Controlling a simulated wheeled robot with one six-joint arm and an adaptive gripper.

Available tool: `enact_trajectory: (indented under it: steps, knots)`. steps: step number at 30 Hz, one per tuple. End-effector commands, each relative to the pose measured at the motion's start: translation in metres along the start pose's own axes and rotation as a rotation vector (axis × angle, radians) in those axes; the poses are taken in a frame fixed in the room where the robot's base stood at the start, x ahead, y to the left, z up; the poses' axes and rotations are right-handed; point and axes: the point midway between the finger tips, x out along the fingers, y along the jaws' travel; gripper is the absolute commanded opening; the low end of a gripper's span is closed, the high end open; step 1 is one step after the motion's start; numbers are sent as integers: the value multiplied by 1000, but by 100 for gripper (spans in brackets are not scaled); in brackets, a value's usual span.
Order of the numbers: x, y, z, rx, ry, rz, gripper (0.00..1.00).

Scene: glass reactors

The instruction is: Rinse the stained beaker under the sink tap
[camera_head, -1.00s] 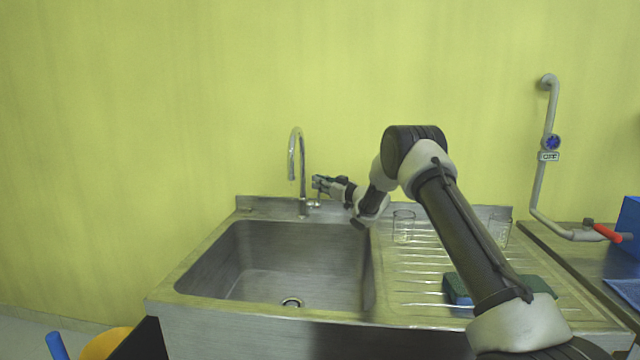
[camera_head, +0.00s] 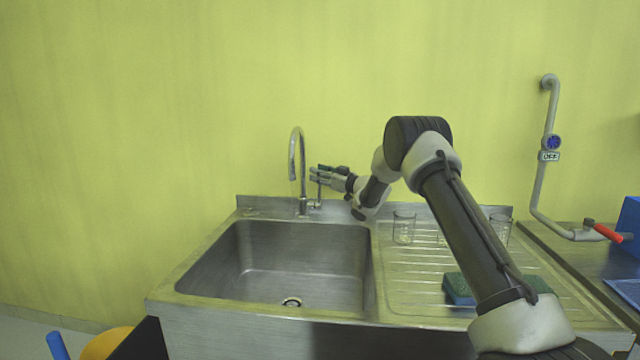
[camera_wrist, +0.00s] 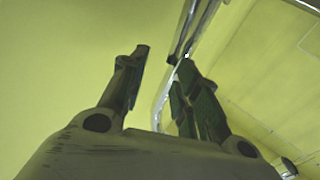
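The tap (camera_head: 303,170) stands at the back of the sink, with a curved spout and a small lever (camera_head: 318,192) on its right. My gripper (camera_head: 314,176) is beside the tap on its right, by the top of the lever; I cannot tell whether they touch. In the wrist view my gripper (camera_wrist: 165,62) has its fingers apart with nothing held, and the metal tap (camera_wrist: 196,28) shows beyond the right finger. A clear beaker (camera_head: 403,228) and another beaker (camera_head: 500,229) stand on the drainboard. Stains cannot be made out. Running water cannot be made out.
The sink basin (camera_head: 230,270) is empty, with a drain (camera_head: 291,302) in its floor. A dark green-blue sponge (camera_head: 457,288) lies on the ribbed drainboard (camera_head: 400,290), partly behind my arm. A pipe with a red handle (camera_head: 607,233) stands at the right.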

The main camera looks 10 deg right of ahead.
Motion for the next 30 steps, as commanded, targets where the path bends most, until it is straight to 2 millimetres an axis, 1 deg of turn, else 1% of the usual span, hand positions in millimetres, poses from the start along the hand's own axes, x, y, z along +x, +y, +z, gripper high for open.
enact_trajectory:
  steps: [1,3,6,9,13,21,23,26,29,30]
  knots:
    - [1,1,-13,-3,2,1,32]
    - [2,2,-27,-2,2,1,32]
    - [3,4,-44,-1,1,1,32]
    - [4,5,-57,-1,1,1,32]
    - [4,5,-64,1,0,1,32]
    - [5,5,-65,1,0,1,32]
    - [4,6,-67,-1,-4,8,32]
    - [-4,12,-86,-14,-28,54,32]
    - [-27,23,-120,-33,-91,157,32]
    - [-42,27,-136,-37,-127,210,32]
